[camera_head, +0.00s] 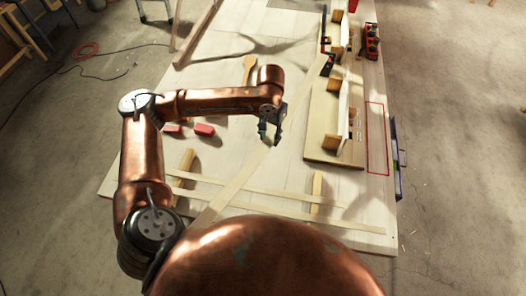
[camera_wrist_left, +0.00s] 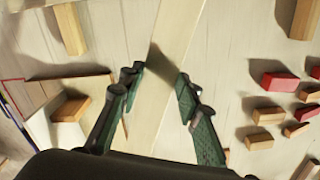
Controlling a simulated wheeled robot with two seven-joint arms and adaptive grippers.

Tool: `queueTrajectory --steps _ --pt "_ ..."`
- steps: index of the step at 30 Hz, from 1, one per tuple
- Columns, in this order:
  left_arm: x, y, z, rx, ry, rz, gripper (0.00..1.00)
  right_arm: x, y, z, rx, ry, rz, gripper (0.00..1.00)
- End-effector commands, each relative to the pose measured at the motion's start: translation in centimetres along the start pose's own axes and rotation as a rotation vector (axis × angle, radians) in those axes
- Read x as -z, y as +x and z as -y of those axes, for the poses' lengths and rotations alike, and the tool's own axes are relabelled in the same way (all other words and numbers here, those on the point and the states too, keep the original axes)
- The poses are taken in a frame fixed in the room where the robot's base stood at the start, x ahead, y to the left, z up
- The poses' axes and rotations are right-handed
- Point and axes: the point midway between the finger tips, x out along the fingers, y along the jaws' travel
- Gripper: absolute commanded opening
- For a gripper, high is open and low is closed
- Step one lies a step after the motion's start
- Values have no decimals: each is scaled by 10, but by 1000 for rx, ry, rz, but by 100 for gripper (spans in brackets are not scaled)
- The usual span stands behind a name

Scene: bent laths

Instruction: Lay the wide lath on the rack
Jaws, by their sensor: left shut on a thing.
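The wide lath (camera_head: 238,182) is a long pale strip running diagonally across the head view, from near my body up to the far right. My left gripper (camera_head: 271,136) is shut on it around its middle. In the left wrist view the lath (camera_wrist_left: 168,70) passes between the green-padded fingers (camera_wrist_left: 155,105). Two wooden bars, a left one (camera_head: 184,172) and a right one (camera_head: 316,188), look like the rack. Two narrower laths (camera_head: 262,191) lie across them. The wide lath's near end is hidden behind my body. My right gripper is not in view.
Red blocks (camera_head: 204,130) lie left of the gripper. A wooden board with upright pieces (camera_head: 326,135) stands at the right, beside a red outlined rectangle (camera_head: 377,138). A black-and-red item (camera_head: 328,64) is near the lath's far end. Bare table shows at the front left.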

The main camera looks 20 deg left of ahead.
Motion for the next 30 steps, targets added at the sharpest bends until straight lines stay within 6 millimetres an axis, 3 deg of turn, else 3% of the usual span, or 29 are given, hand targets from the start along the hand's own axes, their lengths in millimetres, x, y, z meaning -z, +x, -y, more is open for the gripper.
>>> queueTrajectory --steps 1,9,15,22,30 --pt "-4 -3 5 0 59 4 4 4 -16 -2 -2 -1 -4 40" --pt "-30 23 28 3 611 5 4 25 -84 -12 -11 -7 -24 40" --pt "-56 42 41 8 986 6 4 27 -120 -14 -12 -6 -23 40" --pt "-72 54 47 14 1202 4 4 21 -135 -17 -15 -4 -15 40" --pt "-73 66 48 14 1228 4 4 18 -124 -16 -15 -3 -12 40"
